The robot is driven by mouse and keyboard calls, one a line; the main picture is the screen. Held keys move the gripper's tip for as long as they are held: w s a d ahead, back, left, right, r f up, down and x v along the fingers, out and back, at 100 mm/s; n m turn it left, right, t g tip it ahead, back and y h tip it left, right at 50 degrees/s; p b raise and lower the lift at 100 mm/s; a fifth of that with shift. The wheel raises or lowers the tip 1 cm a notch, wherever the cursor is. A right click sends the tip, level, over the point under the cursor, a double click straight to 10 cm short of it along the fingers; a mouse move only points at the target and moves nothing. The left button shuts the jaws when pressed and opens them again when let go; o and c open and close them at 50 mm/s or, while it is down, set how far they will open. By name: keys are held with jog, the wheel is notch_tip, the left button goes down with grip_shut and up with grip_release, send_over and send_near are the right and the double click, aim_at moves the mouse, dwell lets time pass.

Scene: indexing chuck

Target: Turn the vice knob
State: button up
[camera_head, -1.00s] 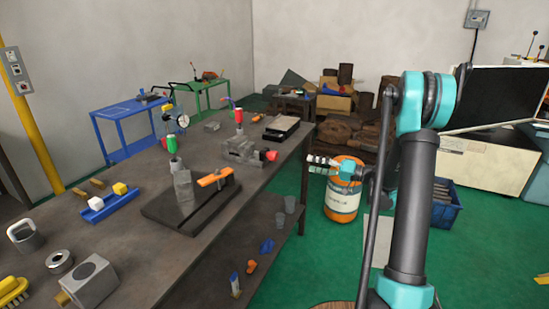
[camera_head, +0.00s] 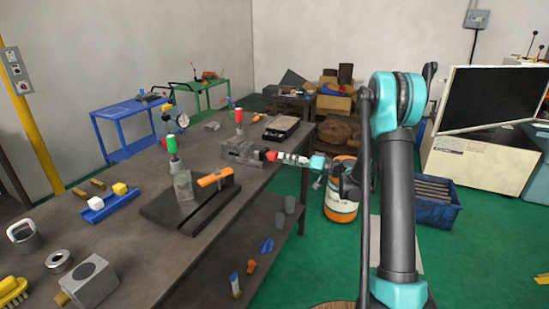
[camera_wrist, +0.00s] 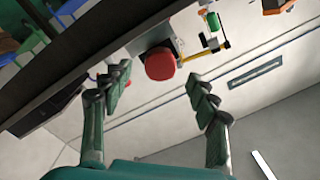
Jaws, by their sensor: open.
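The vice (camera_head: 243,152) is a grey block on the dark workbench, with a red knob (camera_head: 271,155) on its right end. The red knob shows in the wrist view (camera_wrist: 160,64) as a rounded red shape in front of the grey vice body. My gripper (camera_head: 281,156) is just right of the knob in the head view, pointing left at it. In the wrist view my gripper (camera_wrist: 160,92) has its two fingers spread wide, with the knob between and just beyond the tips. I see no clear contact.
A red-topped tool (camera_head: 239,117) stands on the vice. The workbench (camera_head: 150,240) holds a black plate with an orange clamp (camera_head: 215,178) nearer the front. An orange and white drum (camera_head: 341,205) and a blue crate (camera_head: 435,203) stand on the green floor at right.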

aim_at(274, 156)
jog(key=x, duration=0.5)
jog(key=shift+w+a, duration=0.15)
jog(key=shift+a, duration=0.15)
jog(key=c, duration=1.2)
jog(key=shift+o, duration=0.2)
jog(key=shift+m, duration=2.3)
jog(key=o, duration=1.2)
jog(key=shift+c, duration=0.2)
jog(key=shift+n, duration=0.3)
